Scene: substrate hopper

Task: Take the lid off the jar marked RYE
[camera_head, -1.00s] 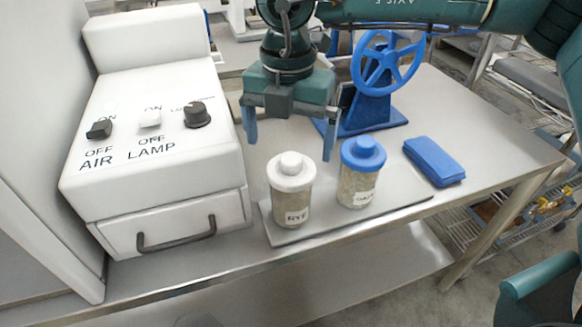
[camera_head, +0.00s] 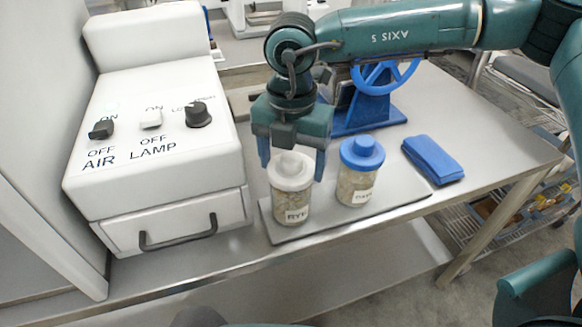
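The RYE jar (camera_head: 292,207) is clear with pale contents and stands upright on a thin grey board (camera_head: 330,222). Its white lid (camera_head: 290,178) with a round knob is on it. My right gripper (camera_head: 292,163) points down at this lid, open, with one blue finger at the left and one at the right. My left gripper is not in view.
A second labelled jar (camera_head: 357,189) with a blue lid stands close on the right. A folded blue cloth (camera_head: 433,159) lies further right. A white switch box (camera_head: 155,130) is on the left. A blue handwheel stand (camera_head: 368,108) stands behind.

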